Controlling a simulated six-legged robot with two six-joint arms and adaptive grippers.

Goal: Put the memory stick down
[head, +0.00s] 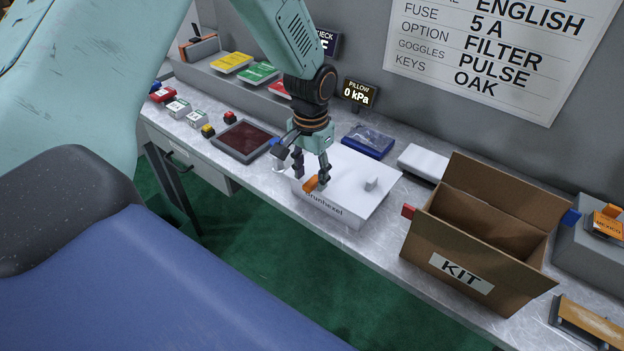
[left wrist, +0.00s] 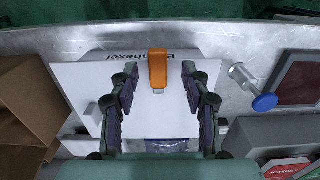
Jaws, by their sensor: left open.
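The memory stick (head: 311,184) is orange with a short metal plug. It lies on the white surface marked "Brunhexel" (head: 345,212), near the lettering. In the left wrist view the stick (left wrist: 158,66) sits between my two fingertips, with a visible gap on each side. My left gripper (head: 310,180) is open, pointing down over the white surface, and also shows in the left wrist view (left wrist: 160,80). My right gripper is not in view.
An open cardboard box marked "KIT" (head: 461,272) stands to the right. A dark red tray (head: 243,141) and a blue-topped metal piece (left wrist: 264,102) are on the other side. A small grey block (head: 371,184) rests on the white surface. Signs stand behind.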

